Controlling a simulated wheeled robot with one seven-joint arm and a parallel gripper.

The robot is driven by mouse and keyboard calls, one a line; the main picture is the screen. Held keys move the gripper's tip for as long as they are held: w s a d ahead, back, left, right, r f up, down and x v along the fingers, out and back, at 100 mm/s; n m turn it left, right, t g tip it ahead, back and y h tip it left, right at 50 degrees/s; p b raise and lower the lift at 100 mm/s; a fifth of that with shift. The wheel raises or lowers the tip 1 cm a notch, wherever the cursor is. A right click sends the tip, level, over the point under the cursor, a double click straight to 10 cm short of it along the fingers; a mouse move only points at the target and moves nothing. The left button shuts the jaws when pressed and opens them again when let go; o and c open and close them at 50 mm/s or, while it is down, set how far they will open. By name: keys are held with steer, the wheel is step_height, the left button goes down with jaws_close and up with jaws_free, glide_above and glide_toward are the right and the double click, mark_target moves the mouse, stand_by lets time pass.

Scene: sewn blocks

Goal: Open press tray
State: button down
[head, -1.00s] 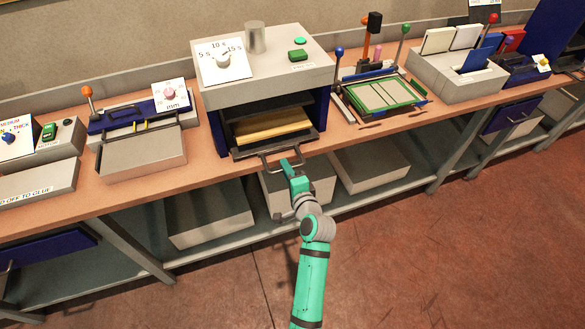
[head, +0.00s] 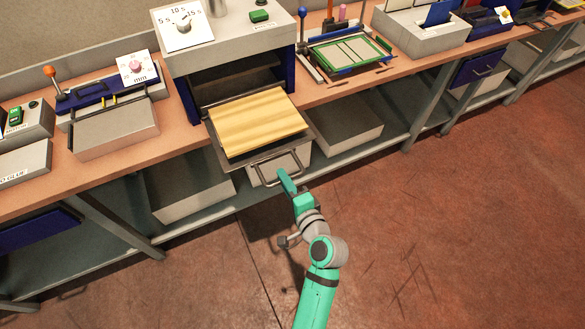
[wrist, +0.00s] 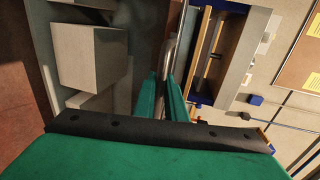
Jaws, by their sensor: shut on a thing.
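The press (head: 225,40) is a grey box with dark blue sides and a dial on top, standing on the bench. Its tray (head: 232,160) is slid out past the bench's front edge, with a yellow, wood-like slab (head: 258,120) lying in it. The tray's metal bar handle (head: 263,183) is at its front. My green gripper (head: 287,182) is at the right part of this handle. In the wrist view the handle bar (wrist: 175,50) runs between the two fingers (wrist: 164,95), which are shut on it. The exact contact is partly hidden.
A grey unit with an orange-knobbed lever (head: 52,75) stands left of the press. A green-framed board (head: 345,52) stands to the right. Grey bins (head: 345,130) sit on the lower shelf. The red floor (head: 450,220) in front is clear.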

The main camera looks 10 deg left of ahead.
steer(key=shift+s+d, duration=0.15)
steer(key=shift+s, duration=0.3)
steer(key=c, duration=1.8)
jaws_free()
steer(key=shift+d, duration=0.1)
steer(key=v, duration=1)
steer(key=shift+s+d, duration=0.15)
steer(key=shift+s, duration=0.15)
